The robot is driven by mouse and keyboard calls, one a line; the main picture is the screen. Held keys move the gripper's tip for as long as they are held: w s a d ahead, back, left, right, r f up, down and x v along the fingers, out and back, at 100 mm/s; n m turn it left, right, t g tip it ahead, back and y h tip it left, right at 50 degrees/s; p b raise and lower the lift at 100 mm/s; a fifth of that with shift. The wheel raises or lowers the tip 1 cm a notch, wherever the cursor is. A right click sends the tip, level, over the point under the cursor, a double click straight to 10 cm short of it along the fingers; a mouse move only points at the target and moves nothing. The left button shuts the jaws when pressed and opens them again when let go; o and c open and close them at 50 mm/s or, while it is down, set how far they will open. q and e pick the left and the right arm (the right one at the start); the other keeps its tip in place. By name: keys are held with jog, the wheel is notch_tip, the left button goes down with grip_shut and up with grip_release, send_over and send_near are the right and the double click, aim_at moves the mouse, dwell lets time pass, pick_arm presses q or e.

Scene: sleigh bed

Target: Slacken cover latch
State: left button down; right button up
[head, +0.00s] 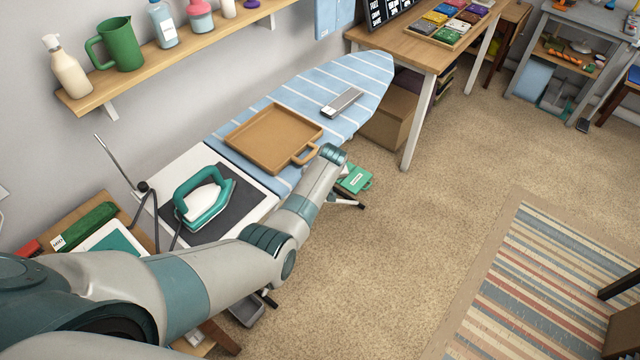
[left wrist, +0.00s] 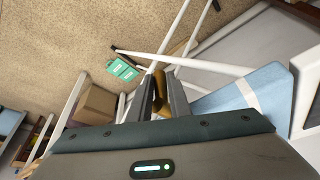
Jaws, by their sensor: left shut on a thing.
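The ironing board (head: 366,72) has a blue-and-white striped cover and shows at the right of the left wrist view (left wrist: 262,92). My left arm reaches past its near edge in the head view, and the hand is hidden behind the wrist there. In the left wrist view my left gripper (left wrist: 160,80) is shut on a small ochre piece (left wrist: 159,92) beside the board and its white legs. This piece looks like the cover latch; most of it is hidden between the fingers. My right gripper is in neither view.
On the board are a brown tray (head: 270,138), a grey metallic object (head: 342,102) and a teal iron (head: 203,203). A green case (head: 355,178) lies below the board's near edge. A cardboard box (head: 388,122) stands under the wooden table (head: 420,62). Open carpet lies to the right.

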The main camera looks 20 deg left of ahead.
pick_arm(q)
jog(key=shift+w+a+r, duration=0.15)
jog(key=shift+a, duration=0.05)
jog(key=c, duration=1.6)
grip_release()
jog(key=shift+c, duration=0.2)
jog(key=shift+d, duration=0.15)
jog(key=b+v, duration=0.3)
jog(key=v, duration=1.4)
